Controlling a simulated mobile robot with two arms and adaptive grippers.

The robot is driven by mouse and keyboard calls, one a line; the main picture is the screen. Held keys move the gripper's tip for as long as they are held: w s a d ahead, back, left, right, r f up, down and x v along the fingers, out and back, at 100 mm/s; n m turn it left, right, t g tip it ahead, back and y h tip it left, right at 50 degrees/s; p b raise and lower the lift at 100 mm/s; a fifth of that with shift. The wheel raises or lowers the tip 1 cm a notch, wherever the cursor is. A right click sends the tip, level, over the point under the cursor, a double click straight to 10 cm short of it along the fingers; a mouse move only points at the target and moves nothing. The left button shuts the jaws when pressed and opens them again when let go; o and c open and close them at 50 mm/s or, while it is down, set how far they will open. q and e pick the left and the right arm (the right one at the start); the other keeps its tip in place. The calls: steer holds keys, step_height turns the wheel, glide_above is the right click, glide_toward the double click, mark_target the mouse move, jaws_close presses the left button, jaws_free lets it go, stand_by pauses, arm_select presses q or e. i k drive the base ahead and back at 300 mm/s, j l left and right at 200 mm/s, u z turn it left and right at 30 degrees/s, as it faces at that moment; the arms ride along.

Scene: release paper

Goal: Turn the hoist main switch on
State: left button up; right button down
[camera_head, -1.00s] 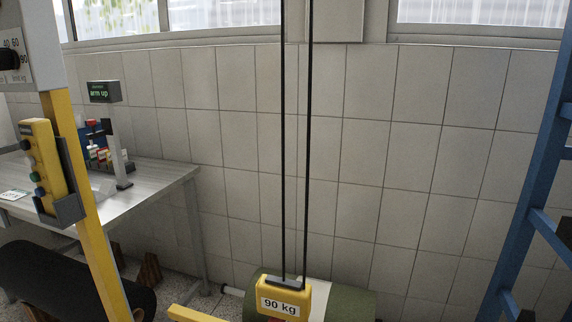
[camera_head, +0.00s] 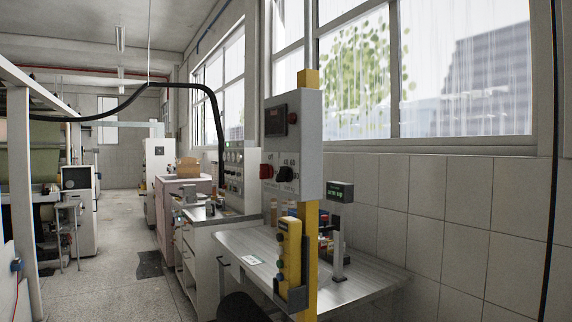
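A grey hoist control box (camera_head: 306,148) stands on a yellow post (camera_head: 311,232) right of centre. Its front has a dark display (camera_head: 276,121). A red knob (camera_head: 266,171) sits low on its left side; its label, which seems to start with "o", is too small to read surely. A black selector knob (camera_head: 285,174) sits beside it under numbers that look like 40 and 60. A yellow push-button pendant (camera_head: 289,250) rests in a grey holder on the post. Neither of my grippers is in view.
White cabinets (camera_head: 205,255) line the wall further left. A grey floor aisle (camera_head: 115,265) is open at left, beside machines. A black hoist cable (camera_head: 550,150) hangs at far right.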

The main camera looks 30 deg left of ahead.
mark_target(266, 172)
steer(key=u, duration=1)
